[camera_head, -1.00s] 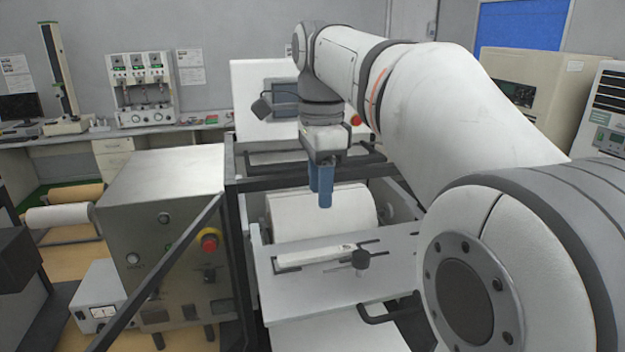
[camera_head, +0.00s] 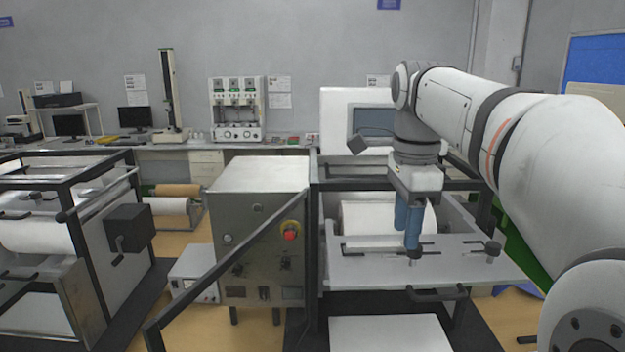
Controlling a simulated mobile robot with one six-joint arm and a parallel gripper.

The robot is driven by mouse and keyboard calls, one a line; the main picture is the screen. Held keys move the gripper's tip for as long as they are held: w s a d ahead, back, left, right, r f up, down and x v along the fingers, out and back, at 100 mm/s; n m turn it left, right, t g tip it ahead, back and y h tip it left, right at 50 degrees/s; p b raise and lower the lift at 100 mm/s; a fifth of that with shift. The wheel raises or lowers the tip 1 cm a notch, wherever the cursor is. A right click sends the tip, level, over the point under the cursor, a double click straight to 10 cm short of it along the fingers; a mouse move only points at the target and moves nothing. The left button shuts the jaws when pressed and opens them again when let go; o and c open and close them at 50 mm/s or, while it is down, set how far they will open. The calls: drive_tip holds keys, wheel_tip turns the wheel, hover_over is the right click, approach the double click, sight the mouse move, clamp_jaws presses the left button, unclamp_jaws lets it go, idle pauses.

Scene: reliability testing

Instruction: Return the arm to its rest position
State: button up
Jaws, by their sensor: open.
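My gripper (camera_head: 407,240) hangs from my white arm, its blue fingers pointing down. The two fingers stand apart with a narrow gap and nothing shows between them. In the picture the fingers overlap the white roll (camera_head: 364,218) and the grey plate (camera_head: 350,274) of the machine behind. I cannot tell how high above the plate the fingertips are. My arm reaches in from the right side of the view.
A steel control cabinet (camera_head: 262,202) with a red emergency button (camera_head: 291,236) stands left of the machine. A dark frame bar (camera_head: 195,290) slants in front of it. Another framed roller machine (camera_head: 40,240) is at left. A bench with instruments (camera_head: 238,133) lines the back wall.

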drive_tip(key=s+f+n+t+b, duration=0.1)
drive_tip(key=s+f+n, duration=0.6)
drive_tip(key=f+n, duration=0.2)
drive_tip(key=s+f+n+t+b, duration=0.1)
drive_tip(key=s+f+n+t, duration=0.1)
drive_tip(key=s+f+n, duration=0.5)
wheel_tip(320, 180, down, 7)
drive_tip(key=shift+r+n, duration=0.2)
drive_tip(key=shift+n, duration=0.7)
drive_tip(key=shift+c, duration=0.5)
